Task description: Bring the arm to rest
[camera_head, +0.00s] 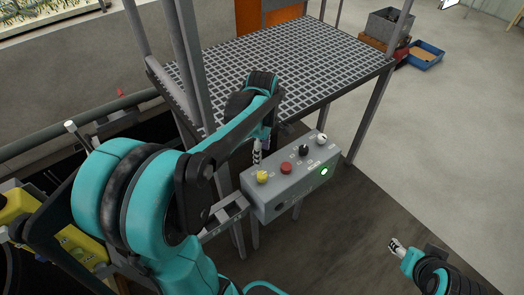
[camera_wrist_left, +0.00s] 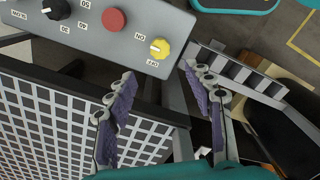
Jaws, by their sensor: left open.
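My left arm reaches in from the left in the head view. Its gripper (camera_head: 257,152) hangs just behind the grey control box, near the yellow knob end. In the left wrist view the gripper (camera_wrist_left: 158,74) is open, its two purple-padded fingers apart with nothing between them. The yellow knob (camera_wrist_left: 160,48) shows beyond the fingertips, and I see no contact. My right gripper (camera_head: 396,246) is low at the right in the head view, over the floor; its jaw opening is too small to judge.
The grey control box (camera_head: 290,190) carries a yellow knob (camera_head: 262,176), red button (camera_head: 286,168), black knob (camera_head: 304,150), white knob (camera_head: 321,138) and lit green lamp (camera_head: 324,171). Behind it is a grating platform (camera_head: 310,55) with posts. Open floor (camera_head: 440,140) lies right.

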